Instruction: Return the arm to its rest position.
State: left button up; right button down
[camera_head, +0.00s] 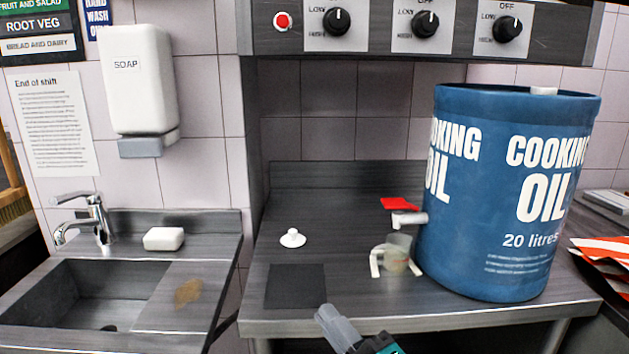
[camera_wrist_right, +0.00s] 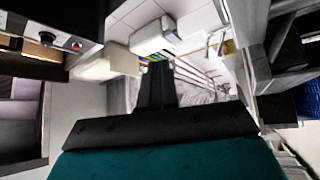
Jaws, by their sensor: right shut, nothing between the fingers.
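My right gripper (camera_head: 328,315) comes in at the bottom edge of the head view, in front of the steel counter's front edge. Its fingers look shut and empty, with a light grey part and a teal part behind. In the right wrist view the dark fingers (camera_wrist_right: 157,85) stand close together with nothing held between them. Below them are a wide black bar and a teal body. My left gripper is in neither view.
A blue cooking oil drum (camera_head: 490,210) with a red-levered tap (camera_head: 400,205) stands on the counter (camera_head: 350,310). A small translucent cup (camera_head: 397,250), a white lid (camera_head: 292,238) and a dark mat (camera_head: 296,286) are there too. A sink (camera_head: 70,295) lies left.

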jog(key=s+d+f+m+g+h, duration=0.2)
jog(key=s+d+f+m, duration=0.3)
jog(key=f, duration=0.3)
jog(key=s+d+f+m+g+h, duration=0.2)
jog(key=s+d+f+m+h, duration=0.3)
jog(key=f, duration=0.4)
jog(key=s+d+f+m+g+h, duration=0.2)
jog(key=s+d+f+m+h, duration=0.2)
jog(key=f+m, duration=0.4)
jog(key=shift+s+d+f+m, duration=0.2)
jog(key=shift+s+d+m, duration=0.3)
jog(key=shift+s, duration=0.65)
